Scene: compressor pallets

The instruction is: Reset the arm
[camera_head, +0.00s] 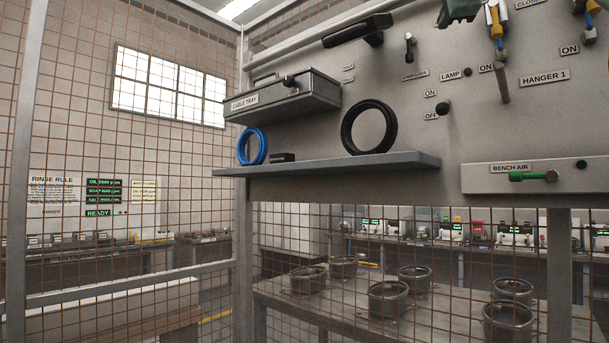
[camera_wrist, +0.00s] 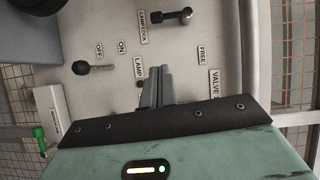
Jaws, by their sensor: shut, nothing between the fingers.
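My gripper (camera_wrist: 157,86) shows in the wrist view, at the end of its green housing. Its two grey fingers lie together with nothing between them. It points at the grey switch panel (camera_wrist: 195,60), close to the LAMP label (camera_wrist: 138,68). Whether the fingertips touch the panel I cannot tell.
A black-knobbed OFF/ON lever (camera_wrist: 80,67) and a LAMP LOCK lever (camera_wrist: 185,14) stick out near the fingers. In the head view are a shelf (camera_head: 330,164), a cable tray box (camera_head: 290,98), a green bench air handle (camera_head: 533,176) and wire mesh at left.

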